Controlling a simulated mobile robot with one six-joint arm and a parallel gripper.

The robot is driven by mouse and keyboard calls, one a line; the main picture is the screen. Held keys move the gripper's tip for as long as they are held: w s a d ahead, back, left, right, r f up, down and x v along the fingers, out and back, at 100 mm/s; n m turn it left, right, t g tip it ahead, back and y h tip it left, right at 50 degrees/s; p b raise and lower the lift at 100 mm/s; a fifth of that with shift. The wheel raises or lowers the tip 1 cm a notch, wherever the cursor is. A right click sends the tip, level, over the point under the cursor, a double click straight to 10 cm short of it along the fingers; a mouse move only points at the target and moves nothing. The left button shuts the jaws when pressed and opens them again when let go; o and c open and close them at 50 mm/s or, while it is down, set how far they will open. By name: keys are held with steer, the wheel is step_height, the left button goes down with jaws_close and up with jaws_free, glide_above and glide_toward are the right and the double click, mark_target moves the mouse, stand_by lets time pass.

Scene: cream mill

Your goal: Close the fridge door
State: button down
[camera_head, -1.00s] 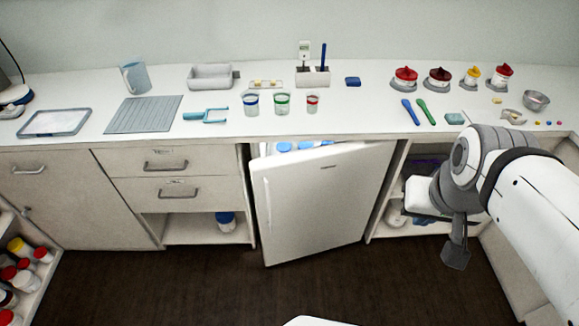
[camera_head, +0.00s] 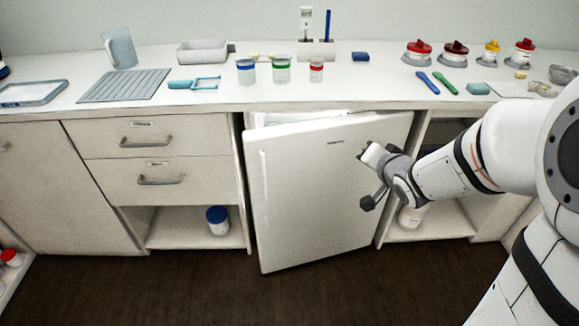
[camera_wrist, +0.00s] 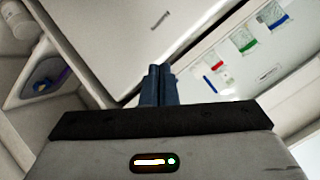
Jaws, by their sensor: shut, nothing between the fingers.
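The white fridge door (camera_head: 315,195) stands ajar in the head view. Its handle side, at the left, is swung out from the cabinet front, and a strip of the fridge interior (camera_head: 300,118) shows above its top edge. The vertical handle (camera_head: 266,195) is on the left of the door. My gripper (camera_head: 370,156) is in front of the upper right part of the door; I cannot tell whether it touches. In the wrist view the dark fingers (camera_wrist: 157,84) are together and empty, with the door (camera_wrist: 110,35) beyond them.
The counter (camera_head: 205,98) runs above the fridge, with colored-label cups (camera_head: 281,70) and red-lidded jars (camera_head: 418,54) on it. Drawers (camera_head: 155,160) are left of the door. Open shelves (camera_head: 430,225) are at its right. The dark floor (camera_head: 200,290) in front is clear.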

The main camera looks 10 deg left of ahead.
steer(key=s+a+f+m+g+y+b, duration=0.1)
steer(key=a+f+g+y+b, duration=0.1)
steer(key=a+f+y+b, duration=0.65)
steer(key=s+a+f+m+g+y+b, duration=0.1)
steer(key=s+a+f+y+b, duration=0.25)
steer(key=f, duration=0.75)
steer(key=w+f+b+x, duration=0.1)
steer(key=b+x, duration=0.4)
steer(key=x, duration=1)
steer(key=shift+r+h, duration=0.35)
steer(key=shift+h, duration=0.05)
